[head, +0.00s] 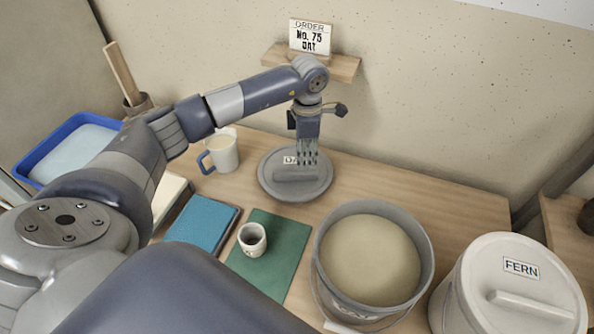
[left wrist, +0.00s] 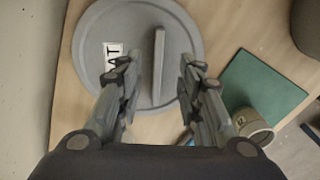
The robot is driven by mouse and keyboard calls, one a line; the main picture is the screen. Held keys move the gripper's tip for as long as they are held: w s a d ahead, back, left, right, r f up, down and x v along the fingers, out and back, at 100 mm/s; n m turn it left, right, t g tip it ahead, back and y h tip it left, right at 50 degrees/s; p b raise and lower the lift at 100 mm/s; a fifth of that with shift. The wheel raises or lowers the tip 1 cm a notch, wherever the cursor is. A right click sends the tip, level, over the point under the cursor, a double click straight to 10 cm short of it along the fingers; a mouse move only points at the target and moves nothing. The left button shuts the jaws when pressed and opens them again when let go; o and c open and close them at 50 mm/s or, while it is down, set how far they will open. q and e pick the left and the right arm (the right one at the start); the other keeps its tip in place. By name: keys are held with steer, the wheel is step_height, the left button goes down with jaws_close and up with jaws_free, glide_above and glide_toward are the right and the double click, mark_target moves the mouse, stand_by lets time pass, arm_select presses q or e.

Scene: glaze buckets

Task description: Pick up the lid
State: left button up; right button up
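A grey round lid (head: 268,184) with a bar handle (head: 296,175) and a label that seems to read OAT lies flat on the wooden table in the head view. In the left wrist view the lid (left wrist: 98,30) and its upright-running handle (left wrist: 159,50) show clearly. My left gripper (head: 307,159) points down over the lid. In the left wrist view its fingers (left wrist: 160,72) are open, one on each side of the handle, with gaps between. An open grey bucket (head: 325,285) of beige glaze stands to the lid's lower right. My right gripper is not in view.
A lidded FERN bucket (head: 470,300) stands at the lower right. A small cup (head: 252,240) sits on a green mat (head: 275,275), beside a blue block (head: 200,245). A mug (head: 224,155) is left of the lid. An order card (head: 310,37) stands on a wall shelf (head: 335,67). Table right of the lid is clear.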

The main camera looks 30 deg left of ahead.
mark_target(307, 172)
arm_select(q)
steer(key=f, duration=0.7)
steer(key=shift+w+d+f+p, duration=0.1)
steer(key=shift+w+p, duration=0.1)
steer(key=shift+p, duration=0.2)
jaws_close()
